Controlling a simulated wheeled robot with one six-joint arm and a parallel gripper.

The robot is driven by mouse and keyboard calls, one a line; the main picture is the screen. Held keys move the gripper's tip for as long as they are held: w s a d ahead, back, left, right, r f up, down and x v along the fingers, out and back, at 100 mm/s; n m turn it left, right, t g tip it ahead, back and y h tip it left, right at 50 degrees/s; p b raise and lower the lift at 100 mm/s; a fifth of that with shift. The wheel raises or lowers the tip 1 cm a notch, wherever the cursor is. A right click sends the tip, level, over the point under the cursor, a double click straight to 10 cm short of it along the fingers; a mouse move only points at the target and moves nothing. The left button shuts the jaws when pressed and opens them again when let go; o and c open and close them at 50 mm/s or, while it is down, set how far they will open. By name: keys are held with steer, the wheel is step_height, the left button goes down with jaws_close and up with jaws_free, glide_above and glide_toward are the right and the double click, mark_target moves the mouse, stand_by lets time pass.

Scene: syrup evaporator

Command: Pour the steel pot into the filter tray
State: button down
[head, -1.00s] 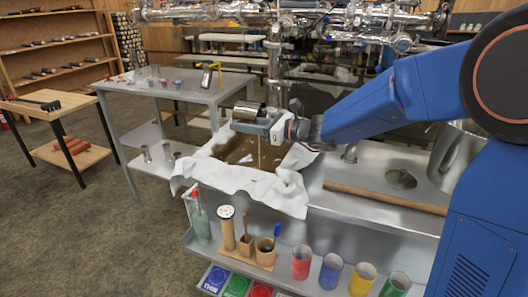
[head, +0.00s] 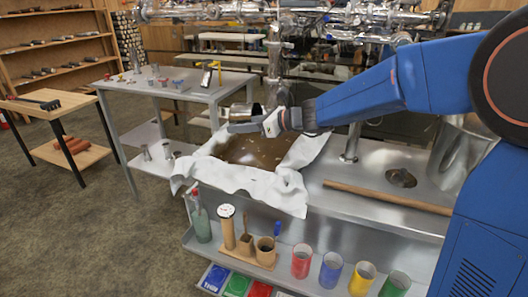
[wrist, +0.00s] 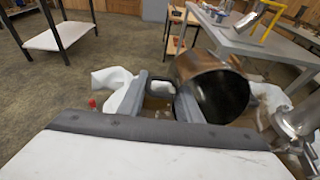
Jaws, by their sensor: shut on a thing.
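The steel pot (head: 243,111) is held tilted above the back left part of the filter tray. In the wrist view the pot (wrist: 210,82) shows a dark inside and a shiny rim. My gripper (head: 238,127) is shut on the pot's handle; its two fingers also show in the wrist view (wrist: 160,100). The filter tray is lined with white cloth (head: 235,178) that drapes over its front edge. Brown liquid with pale flecks (head: 255,152) lies in the tray. No stream shows between pot and liquid.
A wooden stick (head: 385,196) lies on the steel counter right of the tray. A large steel vessel (head: 458,155) stands farther right. Several coloured cups, including a red one (head: 301,261), stand on the front shelf. A grey table (head: 180,88) stands behind left.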

steer(key=shift+w+a+f+h, duration=0.1)
steer(key=shift+a+f+h, duration=0.05)
steer(key=shift+a+h, duration=0.25)
steer(key=shift+a, duration=0.1)
steer(key=shift+w+a+f+g+h, duration=0.1)
steer(key=shift+a+g+h, duration=0.2)
steer(key=w+a+f+g+h+b, duration=0.2)
steer(key=a+f+g+h+b, duration=0.3)
steer(key=h, duration=0.8)
steer(key=shift+w+a+f+b, duration=0.2)
steer(key=shift+w+a+b, duration=0.15)
steer(key=shift+a+b, duration=0.3)
stand_by(0.9)
